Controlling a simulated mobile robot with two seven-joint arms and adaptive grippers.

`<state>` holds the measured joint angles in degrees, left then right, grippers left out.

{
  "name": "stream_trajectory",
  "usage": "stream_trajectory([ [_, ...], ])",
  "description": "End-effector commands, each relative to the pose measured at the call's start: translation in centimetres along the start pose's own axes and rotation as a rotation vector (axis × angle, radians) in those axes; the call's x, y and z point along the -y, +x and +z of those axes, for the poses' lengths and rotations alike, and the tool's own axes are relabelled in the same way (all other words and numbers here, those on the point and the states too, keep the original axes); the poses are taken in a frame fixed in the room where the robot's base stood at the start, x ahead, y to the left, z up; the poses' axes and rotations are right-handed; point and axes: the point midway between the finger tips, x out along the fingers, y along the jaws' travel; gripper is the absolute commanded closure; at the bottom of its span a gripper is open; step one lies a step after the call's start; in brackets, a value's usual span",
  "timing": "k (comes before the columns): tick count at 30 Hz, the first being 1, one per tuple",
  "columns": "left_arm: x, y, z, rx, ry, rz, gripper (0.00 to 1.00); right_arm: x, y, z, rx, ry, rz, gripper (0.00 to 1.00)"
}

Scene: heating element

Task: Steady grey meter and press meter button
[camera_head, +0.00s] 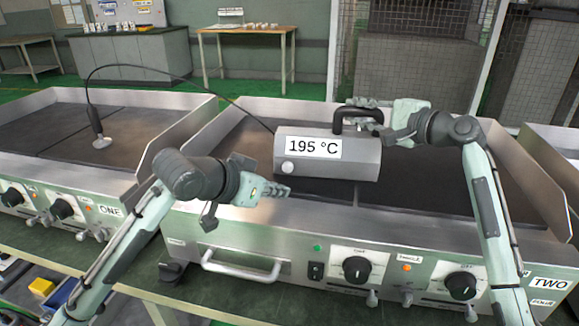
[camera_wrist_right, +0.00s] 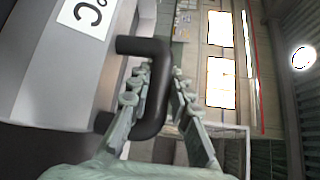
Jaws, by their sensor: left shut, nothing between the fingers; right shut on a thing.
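The grey meter (camera_head: 330,167) sits on the dark plate of the griddle marked TWO, its display reading 195 °C. Its round white button (camera_head: 288,168) is at the lower left of the front face. My left gripper (camera_head: 288,191) is shut and empty, just in front of and below the button, apart from it as far as I can tell. My right gripper (camera_head: 352,103) is shut on the meter's black handle (camera_head: 345,115). The handle (camera_wrist_right: 157,90) also shows between the fingers in the right wrist view, beside the meter's grey body (camera_wrist_right: 50,65).
A black cable runs from the meter to a probe (camera_head: 97,125) standing on the left griddle, marked ONE. The griddle's raised steel walls (camera_head: 180,135) surround the plates. Knobs (camera_head: 357,268) and a front handle (camera_head: 240,267) line the front panel.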

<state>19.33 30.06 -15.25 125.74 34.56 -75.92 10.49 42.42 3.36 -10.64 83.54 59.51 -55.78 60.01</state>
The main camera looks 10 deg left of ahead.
Motion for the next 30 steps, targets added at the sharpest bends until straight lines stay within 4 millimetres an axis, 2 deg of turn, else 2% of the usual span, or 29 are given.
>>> stream_trajectory([
  [1, 0.0, 0.0, 0.0, 0.000, 0.000, 0.000, 1.00, 0.0, 0.0, -0.1, -0.001, 0.000, 0.000, 1.00],
  [2, 0.0, 0.0, 0.0, 0.000, 0.000, 0.000, 1.00, 0.0, 0.0, -0.1, -0.001, 0.000, 0.000, 0.79],
  [7, 0.0, 0.0, 0.0, 0.000, 0.000, 0.000, 1.00, 0.0, 0.0, -0.1, -0.001, 0.000, 0.000, 0.57],
  [16, 0.0, 0.0, 0.0, 0.000, 0.000, 0.000, 1.00, 0.0, -0.1, 0.0, -0.001, 0.000, 0.000, 0.57],
  [20, 0.0, 0.0, 0.0, 0.000, 0.000, 0.000, 1.00, 0.0, -1.1, -0.1, -0.002, -0.001, -0.001, 0.57],
  [30, 0.0, 0.0, 0.0, 0.000, 0.000, 0.000, 1.00, -0.1, -8.0, -0.1, -0.003, -0.002, 0.001, 0.57],
])
